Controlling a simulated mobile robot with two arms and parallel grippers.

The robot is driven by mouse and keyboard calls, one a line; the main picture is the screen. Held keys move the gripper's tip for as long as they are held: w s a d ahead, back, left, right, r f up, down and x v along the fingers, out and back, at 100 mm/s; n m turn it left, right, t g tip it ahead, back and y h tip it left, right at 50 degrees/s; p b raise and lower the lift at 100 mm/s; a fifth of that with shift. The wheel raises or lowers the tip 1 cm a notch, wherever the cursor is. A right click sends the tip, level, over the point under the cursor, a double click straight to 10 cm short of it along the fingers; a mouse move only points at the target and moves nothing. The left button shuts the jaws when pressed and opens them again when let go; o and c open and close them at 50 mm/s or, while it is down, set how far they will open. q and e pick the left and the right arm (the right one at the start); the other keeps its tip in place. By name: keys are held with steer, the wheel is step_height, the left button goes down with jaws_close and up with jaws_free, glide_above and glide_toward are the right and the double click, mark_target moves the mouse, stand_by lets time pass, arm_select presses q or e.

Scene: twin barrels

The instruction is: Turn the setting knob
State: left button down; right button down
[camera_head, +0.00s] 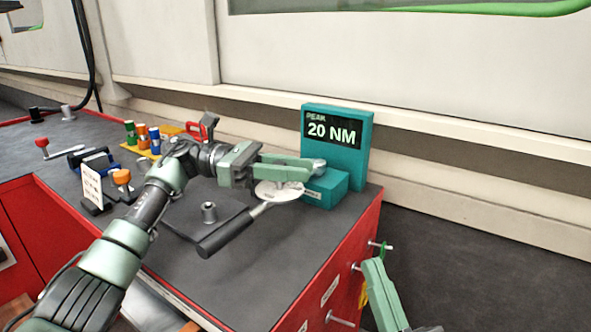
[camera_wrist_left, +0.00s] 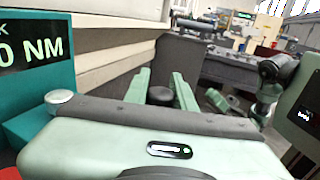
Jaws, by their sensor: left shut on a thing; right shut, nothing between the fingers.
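The teal tester (camera_head: 337,135) stands at the bench's right end. Its screen reads "PEAK 20 NM". A silver knob (camera_head: 319,163) sits on its lower block. My left gripper (camera_head: 305,168) reaches it from the left, with its fingers shut at the knob. In the left wrist view the silver knob (camera_wrist_left: 61,97) shows beside the pale green gripper body, and part of the screen (camera_wrist_left: 32,50) shows at the left; the fingers' contact is hidden. My right gripper (camera_head: 373,268) is shut and empty, low beside the bench's red right side.
A torque wrench with a dark handle (camera_head: 225,235) and a white dial (camera_head: 278,191) lies below the left gripper. Left of it are a black plate with a metal post (camera_head: 208,212), a white card (camera_head: 91,186) and coloured sockets (camera_head: 142,136). Hooks (camera_head: 357,267) stick out of the bench side.

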arm_select(q)
steer(key=shift+s+f+m+g+y, duration=0.15)
steer(key=shift+m+g+y, duration=0.25)
steer(key=shift+m+g, duration=0.5)
arm_select(e)
steer(key=shift+w+f, duration=0.1)
steer(key=shift+f, duration=0.05)
arm_select(q)
steer(key=c, duration=1.2)
jaws_free()
steer(key=shift+a, duration=0.1)
steer(key=shift+r, duration=0.2)
